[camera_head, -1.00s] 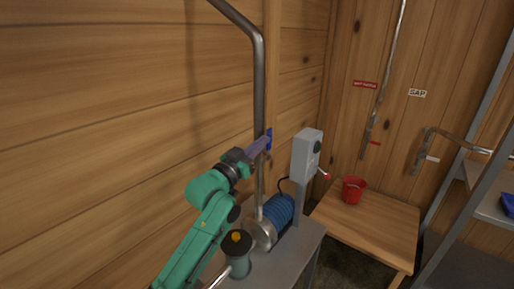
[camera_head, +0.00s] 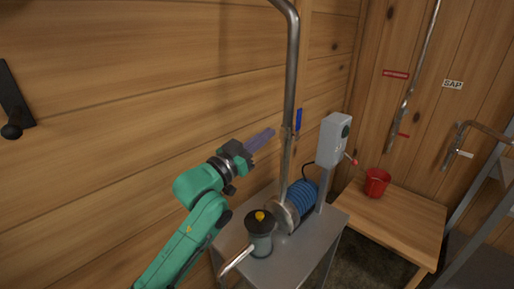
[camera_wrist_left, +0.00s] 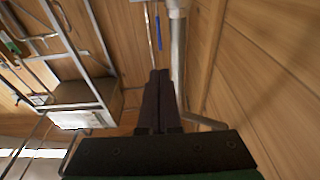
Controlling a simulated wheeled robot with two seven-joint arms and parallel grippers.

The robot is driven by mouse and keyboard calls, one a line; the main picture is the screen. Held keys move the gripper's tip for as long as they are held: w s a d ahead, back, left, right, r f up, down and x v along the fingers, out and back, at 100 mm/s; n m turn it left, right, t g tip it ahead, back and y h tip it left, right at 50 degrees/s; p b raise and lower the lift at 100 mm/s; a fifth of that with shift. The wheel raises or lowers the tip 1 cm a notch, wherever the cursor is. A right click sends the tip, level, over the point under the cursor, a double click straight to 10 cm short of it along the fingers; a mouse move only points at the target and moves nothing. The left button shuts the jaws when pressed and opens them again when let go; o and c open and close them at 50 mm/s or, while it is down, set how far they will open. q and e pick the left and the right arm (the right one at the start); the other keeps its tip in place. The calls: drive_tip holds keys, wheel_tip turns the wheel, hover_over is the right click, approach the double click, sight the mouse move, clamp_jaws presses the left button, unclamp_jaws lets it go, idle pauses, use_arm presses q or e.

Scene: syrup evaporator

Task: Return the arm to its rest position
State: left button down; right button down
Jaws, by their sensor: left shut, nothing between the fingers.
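My left arm is green and comes in from the lower left of the head view. Its left gripper (camera_head: 262,139) is shut and empty, with its fingers pointing up and right toward the steel pipe (camera_head: 291,80). The fingertips are apart from the blue valve handle (camera_head: 298,121) on that pipe. In the left wrist view the shut fingers (camera_wrist_left: 159,78) lie side by side, and the blue handle (camera_wrist_left: 158,32) shows beyond their tips. My right gripper is not in view.
A blue pump motor (camera_head: 301,195) and a grey switch box (camera_head: 333,140) stand on a metal stand (camera_head: 308,241). A red bucket (camera_head: 376,182) sits on a wooden table (camera_head: 400,222) to the right. The wooden wall (camera_head: 110,110) runs along the left.

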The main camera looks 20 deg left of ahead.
use_arm(q)
drive_tip(key=s+a+f+n+g+y, duration=0.1)
drive_tip(key=s+f+g+y, duration=0.2)
drive_tip(key=f, duration=0.8)
drive_tip(key=s+a+f+n+g+y, duration=0.15)
drive_tip(key=s+f+g, duration=0.35)
drive_tip(key=f, duration=0.6)
drive_tip(key=s+a+f+g+y, duration=0.1)
drive_tip(key=s+f+g, duration=0.3)
drive_tip(key=s+f, duration=0.4)
drive_tip(key=s+a+f+g+y, duration=0.1)
drive_tip(key=s+f+g+y, duration=0.15)
drive_tip(key=s+f, duration=0.6)
drive_tip(key=s+f+g, duration=0.1)
drive_tip(key=s+f, duration=0.2)
drive_tip(key=f, duration=0.8)
drive_tip(key=s+f+g, duration=0.1)
drive_tip(key=s+f, duration=0.1)
drive_tip(key=f, duration=0.9)
drive_tip(key=s+a+f+g, duration=0.1)
drive_tip(key=s+a+f, duration=0.1)
drive_tip(key=s+f, duration=1.1)
drive_tip(key=s, duration=0.3)
drive_tip(key=shift+s+a+f, duration=0.25)
drive_tip(key=shift+s+a, duration=0.1)
drive_tip(key=shift+a, duration=0.05)
